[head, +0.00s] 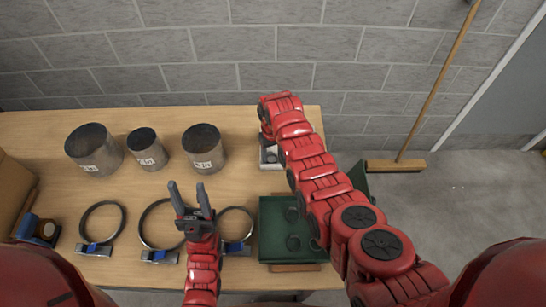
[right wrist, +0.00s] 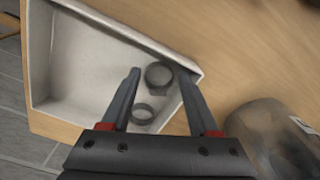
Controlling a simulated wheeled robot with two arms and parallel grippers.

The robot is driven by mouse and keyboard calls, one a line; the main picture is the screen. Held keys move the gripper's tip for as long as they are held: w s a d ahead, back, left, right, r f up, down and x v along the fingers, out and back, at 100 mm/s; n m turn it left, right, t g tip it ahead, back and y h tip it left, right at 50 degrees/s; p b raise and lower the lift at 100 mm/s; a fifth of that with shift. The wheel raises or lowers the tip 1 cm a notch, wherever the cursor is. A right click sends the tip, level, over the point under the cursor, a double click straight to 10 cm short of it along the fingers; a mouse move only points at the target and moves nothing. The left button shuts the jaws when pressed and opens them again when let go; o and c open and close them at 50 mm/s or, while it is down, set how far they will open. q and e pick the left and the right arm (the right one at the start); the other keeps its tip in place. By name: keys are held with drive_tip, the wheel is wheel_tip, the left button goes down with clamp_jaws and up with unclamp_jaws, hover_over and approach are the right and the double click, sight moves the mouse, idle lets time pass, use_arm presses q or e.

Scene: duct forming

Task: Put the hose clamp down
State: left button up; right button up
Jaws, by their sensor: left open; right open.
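Two small dark rings lie in a pale tray (right wrist: 65,75) in the right wrist view. The upper ring (right wrist: 160,76) is between my right gripper's fingertips (right wrist: 158,74), and the lower ring (right wrist: 142,113) lies near the left finger. I cannot tell which is the hose clamp. My right gripper is open above the tray; in the head view my arm hides it. My left gripper (head: 187,188) is open and empty over the table front, between large clamps with blue housings: left (head: 85,209), middle (head: 143,225) and right (head: 251,222).
Three metal cylinders (head: 93,150) stand at the back left of the table (head: 40,125). A green tray (head: 268,250) with several dark rings is at the front right. A broom (head: 396,166) leans beyond the table. A box (head: 14,190) is at far left.

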sight(273, 160)
wheel_tip(273, 160, up, 11)
drive_tip(key=shift+f+p, duration=0.2)
drive_tip(key=shift+p, duration=0.1)
drive_tip(key=shift+f, duration=0.1)
idle(0.4)
